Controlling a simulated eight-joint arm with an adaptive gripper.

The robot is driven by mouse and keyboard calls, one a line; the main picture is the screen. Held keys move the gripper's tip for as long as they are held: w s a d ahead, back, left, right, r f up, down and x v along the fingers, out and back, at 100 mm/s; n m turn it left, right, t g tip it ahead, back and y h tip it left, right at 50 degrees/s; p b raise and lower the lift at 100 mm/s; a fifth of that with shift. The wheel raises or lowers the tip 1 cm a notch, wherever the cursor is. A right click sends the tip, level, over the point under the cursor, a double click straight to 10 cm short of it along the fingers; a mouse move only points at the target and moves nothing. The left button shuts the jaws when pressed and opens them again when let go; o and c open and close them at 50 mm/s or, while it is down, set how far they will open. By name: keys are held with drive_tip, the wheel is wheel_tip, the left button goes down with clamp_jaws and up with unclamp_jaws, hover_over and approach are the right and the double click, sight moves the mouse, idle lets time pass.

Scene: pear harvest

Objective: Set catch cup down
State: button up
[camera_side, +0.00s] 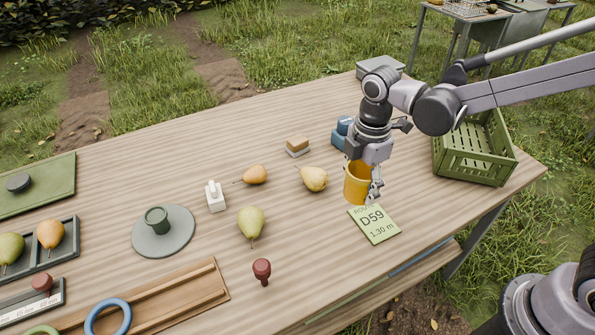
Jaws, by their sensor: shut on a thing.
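The catch cup (357,184) is a yellow cup in the right half of the side view. My gripper (375,188) points down at the cup's right side and is shut on its wall. The cup is upright, just behind the green card marked D59 (374,224). I cannot tell whether its base touches the wooden table (330,245). Part of the cup's rim is hidden behind my gripper.
A yellow pear (314,179) lies just left of the cup. A blue object (342,133) stands behind it, and a green crate (474,152) stands to the right. A dark red stamp-like object (262,270) stands near the front edge. The table between stamp and card is clear.

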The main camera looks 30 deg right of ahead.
hover_over(310, 253)
wheel_tip(310, 253, down, 7)
drive_tip(key=shift+r, duration=0.1)
drive_tip(key=shift+f, duration=2.1)
drive_tip(key=shift+f, duration=0.15)
drive_tip(key=o, duration=1.1)
drive_tip(key=shift+c, duration=0.2)
